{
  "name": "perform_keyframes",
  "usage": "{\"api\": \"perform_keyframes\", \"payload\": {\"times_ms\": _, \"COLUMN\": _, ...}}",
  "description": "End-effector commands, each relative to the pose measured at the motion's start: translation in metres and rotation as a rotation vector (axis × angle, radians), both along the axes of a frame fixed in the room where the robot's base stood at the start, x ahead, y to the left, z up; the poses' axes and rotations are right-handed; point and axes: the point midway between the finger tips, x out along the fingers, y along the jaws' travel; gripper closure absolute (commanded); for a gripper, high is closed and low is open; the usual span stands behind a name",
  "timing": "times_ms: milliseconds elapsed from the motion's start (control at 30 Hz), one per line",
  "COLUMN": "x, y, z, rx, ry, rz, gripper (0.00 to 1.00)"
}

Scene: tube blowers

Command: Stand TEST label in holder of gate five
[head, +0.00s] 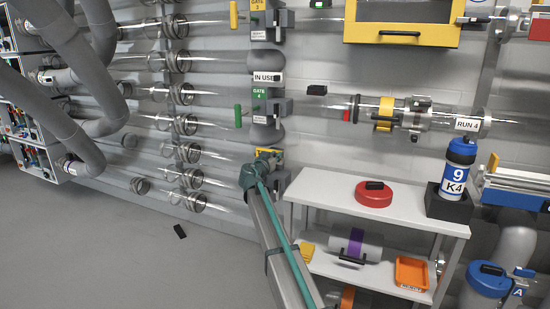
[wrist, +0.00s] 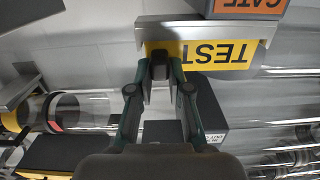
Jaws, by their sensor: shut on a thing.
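The yellow TEST label (wrist: 222,56) shows upside down in the wrist view. My gripper (wrist: 160,70) is shut on the dark grip piece at its end. The label's edge lies along a grey metal ledge (wrist: 200,22), the holder; I cannot tell whether it is seated or just in front. An orange sign reading GATE (wrist: 248,6) is beyond the ledge, its number out of frame. In the head view my gripper (head: 266,156) is below the green GATE 4 sign (head: 259,94), with yellow of the TEST label (head: 264,151) showing; my arm hides gate five below.
A white IN USE label (head: 266,77) stands above the GATE 4 sign. Clear tubes (head: 215,93) run to the gates from the left. A white shelf table (head: 320,187) with a red lid (head: 374,193) and a blue carrier (head: 458,170) stands right of my arm.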

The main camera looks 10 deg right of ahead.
Motion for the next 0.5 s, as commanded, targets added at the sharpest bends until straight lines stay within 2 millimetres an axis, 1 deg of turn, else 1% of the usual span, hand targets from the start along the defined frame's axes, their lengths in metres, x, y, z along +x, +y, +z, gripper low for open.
{"api": "perform_keyframes", "payload": {"times_ms": 500, "x": 0.0, "y": -0.0001, "z": -0.0043, "rx": 0.0, "ry": 0.0, "rz": 0.0, "gripper": 1.0}}
